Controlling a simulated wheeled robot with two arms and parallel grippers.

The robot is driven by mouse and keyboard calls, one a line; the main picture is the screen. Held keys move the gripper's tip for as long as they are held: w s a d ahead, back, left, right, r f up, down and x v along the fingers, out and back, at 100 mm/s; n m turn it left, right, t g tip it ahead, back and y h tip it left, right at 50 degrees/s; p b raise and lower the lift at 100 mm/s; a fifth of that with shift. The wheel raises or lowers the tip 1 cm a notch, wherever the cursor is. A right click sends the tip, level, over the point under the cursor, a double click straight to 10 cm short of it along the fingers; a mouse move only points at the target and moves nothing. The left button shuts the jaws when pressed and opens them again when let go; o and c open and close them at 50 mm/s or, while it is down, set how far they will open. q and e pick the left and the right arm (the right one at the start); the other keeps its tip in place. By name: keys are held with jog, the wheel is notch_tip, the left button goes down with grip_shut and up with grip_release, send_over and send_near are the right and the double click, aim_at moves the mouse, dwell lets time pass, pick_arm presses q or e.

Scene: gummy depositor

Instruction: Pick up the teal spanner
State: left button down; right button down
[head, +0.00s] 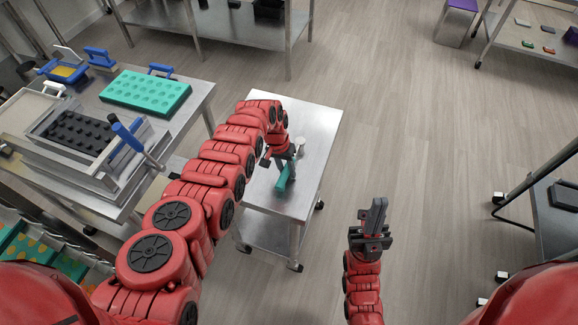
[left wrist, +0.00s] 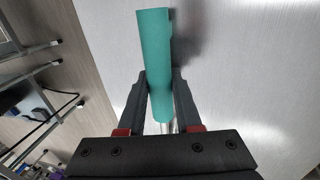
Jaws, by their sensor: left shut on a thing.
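The teal spanner (head: 284,176) is over the small steel cart's top in the head view. In the left wrist view its teal handle (left wrist: 155,62) runs up between the fingers. My left gripper (head: 289,158) is shut on the handle, with a finger on each side (left wrist: 160,88). The spanner's far end is partly hidden by the gripper. I cannot tell whether the spanner still touches the cart top. My right gripper (head: 376,212) is empty, over the floor to the right of the cart; its finger gap is not clear.
The small steel cart (head: 318,133) has a mostly bare top, with a small pale round thing (head: 302,144) near the left gripper. A larger steel table (head: 199,97) at left carries a teal mould tray (head: 145,91) and a depositor (head: 80,140).

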pick_arm(q)
jog(key=shift+r, duration=0.1)
dwell(0.8)
notch_tip(320, 180, up, 2)
jog(key=shift+a+r+p, duration=0.1)
jog(key=shift+p, duration=0.6)
jog(key=shift+w+r, duration=0.15)
jog(key=shift+r, duration=0.15)
jog(key=s, duration=0.2)
jog(key=s+r, duration=0.1)
jog(key=s, duration=0.5)
jog(key=shift+s+r, duration=0.15)
jog(key=shift+r, duration=0.15)
jog(key=shift+s+r+p, duration=0.15)
jog(key=shift+s+p, duration=0.2)
jog(key=shift+p, duration=0.2)
jog(key=s+p, duration=0.7)
jog(key=shift+s, duration=0.15)
jog(key=shift+d+r, duration=0.1)
jog(key=shift+d, duration=0.1)
